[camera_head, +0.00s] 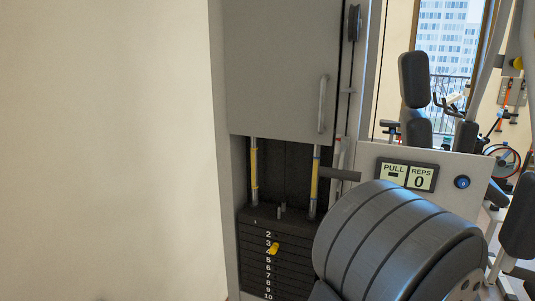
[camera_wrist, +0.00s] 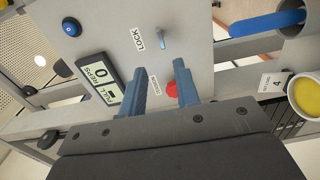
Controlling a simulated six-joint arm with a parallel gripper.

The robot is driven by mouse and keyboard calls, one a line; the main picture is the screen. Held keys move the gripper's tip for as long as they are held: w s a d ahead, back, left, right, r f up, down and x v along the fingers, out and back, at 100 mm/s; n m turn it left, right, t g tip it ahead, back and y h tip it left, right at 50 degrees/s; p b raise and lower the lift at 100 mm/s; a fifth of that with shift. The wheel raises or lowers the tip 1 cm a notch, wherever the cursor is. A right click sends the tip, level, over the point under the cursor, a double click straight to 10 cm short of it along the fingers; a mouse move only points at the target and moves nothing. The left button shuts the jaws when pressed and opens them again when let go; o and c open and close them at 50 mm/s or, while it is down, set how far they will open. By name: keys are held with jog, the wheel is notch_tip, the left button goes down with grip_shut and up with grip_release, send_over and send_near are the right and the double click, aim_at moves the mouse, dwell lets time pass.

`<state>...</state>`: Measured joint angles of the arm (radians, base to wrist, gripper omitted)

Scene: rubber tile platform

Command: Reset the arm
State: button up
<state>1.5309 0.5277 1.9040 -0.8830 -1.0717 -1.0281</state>
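My gripper (camera_wrist: 160,66) shows in the wrist view with its two blue-grey fingers apart and nothing held between them. It faces a light grey panel (camera_wrist: 205,60) with a small metal lever (camera_wrist: 161,40) beside a LOCK label (camera_wrist: 137,39). A red knob or button (camera_wrist: 172,89) shows between the fingers, close to the right one and partly hidden by it. I cannot tell whether they touch. The gripper is not visible in the head view.
A display (camera_head: 406,174) reads PULL and REPS 0, with a blue button (camera_head: 462,182) beside it. A large dark ribbed body (camera_head: 395,240) fills the lower right.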

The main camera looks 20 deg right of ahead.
jog(key=x, duration=1.3)
jog(key=shift+w+d+f, duration=0.1)
jog(key=shift+w, duration=0.05)
jog(key=shift+n, duration=0.6)
jog(key=n, duration=0.3)
jog(key=shift+n, duration=0.4)
jog(key=n, duration=0.5)
